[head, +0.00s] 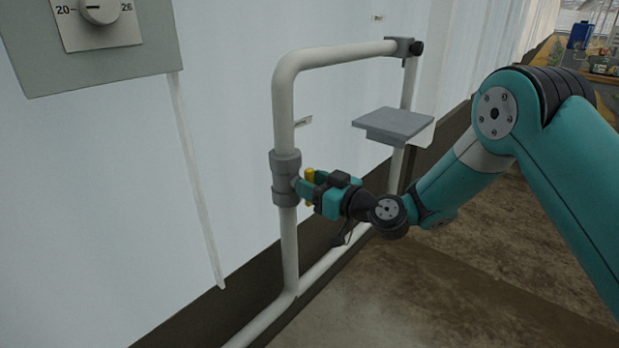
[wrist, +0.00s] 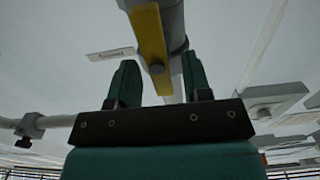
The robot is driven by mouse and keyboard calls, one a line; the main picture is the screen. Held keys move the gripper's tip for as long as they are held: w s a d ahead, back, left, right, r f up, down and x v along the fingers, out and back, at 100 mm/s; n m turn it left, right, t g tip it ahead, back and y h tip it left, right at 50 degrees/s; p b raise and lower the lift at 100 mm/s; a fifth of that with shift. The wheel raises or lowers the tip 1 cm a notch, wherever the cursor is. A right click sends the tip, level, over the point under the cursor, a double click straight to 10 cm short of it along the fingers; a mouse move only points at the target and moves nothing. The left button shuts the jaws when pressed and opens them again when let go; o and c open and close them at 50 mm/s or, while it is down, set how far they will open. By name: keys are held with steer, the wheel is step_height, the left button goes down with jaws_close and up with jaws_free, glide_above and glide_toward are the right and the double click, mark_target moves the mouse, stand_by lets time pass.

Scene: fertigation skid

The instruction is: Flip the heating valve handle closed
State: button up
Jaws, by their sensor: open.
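The yellow valve handle (head: 310,174) sits on the grey valve body (head: 286,178) of a vertical white pipe. In the head view the handle is partly hidden by my gripper (head: 312,188), which is right at the valve. My gripper (wrist: 156,82) is open there, with one teal finger on each side of the handle's lower end. I cannot tell whether either finger touches it.
The white pipe loop (head: 283,110) rises from a low pipe along the wall. A grey shelf-like plate (head: 394,123) stands right of the valve. A dial box (head: 95,30) hangs on the wall at upper left. Floor at lower right is clear.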

steer(key=shift+w+a, duration=0.35)
steer(key=shift+a, duration=0.1)
jaws_close()
